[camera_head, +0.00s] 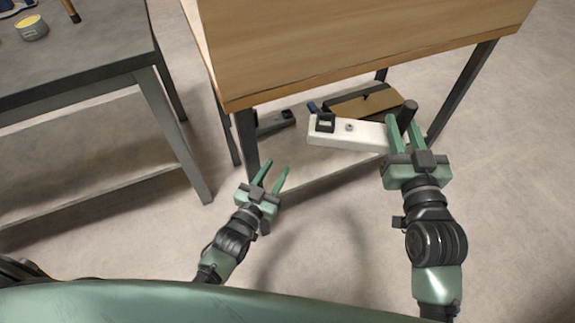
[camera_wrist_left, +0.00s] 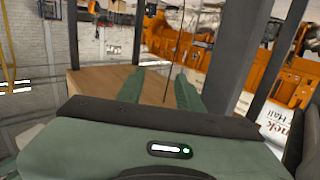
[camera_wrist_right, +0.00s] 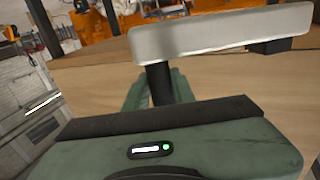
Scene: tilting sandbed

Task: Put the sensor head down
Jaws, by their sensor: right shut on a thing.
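The sensor head (camera_head: 365,134) is a long white bar with a black display block at its left end and a dark post at its right end. My right gripper (camera_head: 405,124) is shut on the dark post. In the right wrist view the white bar (camera_wrist_right: 220,33) sits across the top of the post (camera_wrist_right: 158,84), beyond the fingers. The bar is in front of the wooden table; its exact height above the lower shelf is hard to tell. My left gripper (camera_head: 274,174) is open and empty, left of the sensor head and apart from it.
The wooden-topped table (camera_head: 350,45) stands ahead on dark legs. Its lower shelf (camera_head: 300,190) holds a brown board (camera_head: 365,104) and a dark grey device (camera_head: 272,122). A grey workbench (camera_head: 80,55) stands at left with a yellow-topped tin (camera_head: 32,28). Open floor (camera_head: 515,190) lies at right.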

